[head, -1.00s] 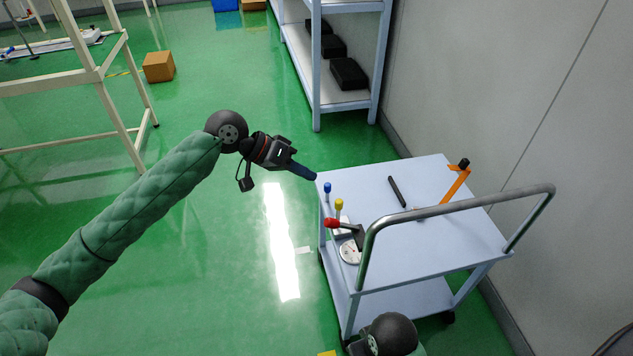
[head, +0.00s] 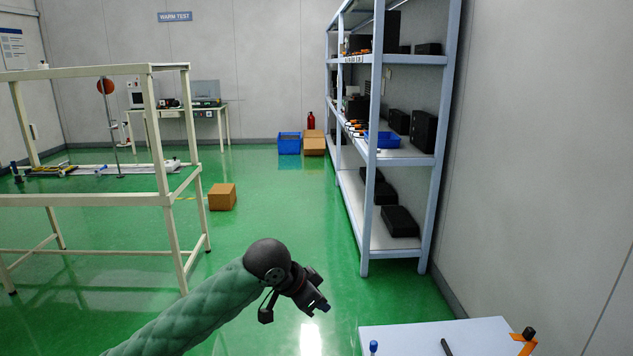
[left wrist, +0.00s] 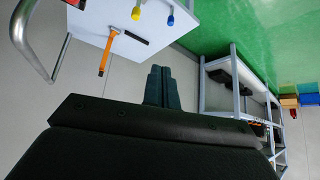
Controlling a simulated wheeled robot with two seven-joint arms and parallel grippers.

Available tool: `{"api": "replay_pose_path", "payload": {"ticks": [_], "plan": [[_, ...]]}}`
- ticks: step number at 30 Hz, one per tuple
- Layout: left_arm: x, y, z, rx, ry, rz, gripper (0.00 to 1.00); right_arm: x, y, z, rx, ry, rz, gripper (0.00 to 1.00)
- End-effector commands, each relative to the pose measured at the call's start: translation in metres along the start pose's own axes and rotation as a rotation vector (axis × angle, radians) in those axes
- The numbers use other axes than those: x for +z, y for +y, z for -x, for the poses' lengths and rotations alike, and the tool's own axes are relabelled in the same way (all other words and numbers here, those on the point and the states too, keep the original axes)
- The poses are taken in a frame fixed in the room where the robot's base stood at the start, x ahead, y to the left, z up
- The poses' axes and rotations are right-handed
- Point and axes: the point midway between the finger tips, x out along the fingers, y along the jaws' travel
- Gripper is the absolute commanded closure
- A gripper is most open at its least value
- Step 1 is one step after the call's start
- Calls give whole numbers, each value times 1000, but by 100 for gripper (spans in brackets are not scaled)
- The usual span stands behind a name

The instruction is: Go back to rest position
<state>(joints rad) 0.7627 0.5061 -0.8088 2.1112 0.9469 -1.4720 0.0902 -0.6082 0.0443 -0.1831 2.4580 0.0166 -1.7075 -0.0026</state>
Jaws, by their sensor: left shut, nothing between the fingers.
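My left gripper (head: 318,303) is at the end of the green padded arm, low in the middle of the head view, over the green floor. In the left wrist view its two fingers (left wrist: 161,88) are together with nothing between them. It is apart from the white trolley (head: 420,338), whose top shows at the lower right of the head view. The trolley also shows at the top left of the left wrist view (left wrist: 95,25). My right gripper is not in view.
A tall shelf rack (head: 366,200) with black boxes stands on the right, near the wall. A white frame table (head: 90,200) is on the left. A cardboard box (head: 222,197) and a blue crate (head: 289,143) are on the floor. Green floor lies open between them.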

Motion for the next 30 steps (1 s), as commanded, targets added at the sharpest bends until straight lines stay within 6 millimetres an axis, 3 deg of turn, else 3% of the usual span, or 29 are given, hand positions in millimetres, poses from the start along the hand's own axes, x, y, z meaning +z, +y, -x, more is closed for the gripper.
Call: {"api": "replay_pose_path", "payload": {"ticks": [5,11,20,30], "plan": [[-8,-16,28,-183,42,-38,100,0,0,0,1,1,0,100],[9,-24,46,-346,69,4,100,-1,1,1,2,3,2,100],[68,-21,52,-483,62,156,100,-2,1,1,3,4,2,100],[153,1,42,-538,4,357,100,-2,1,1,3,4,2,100]]}}
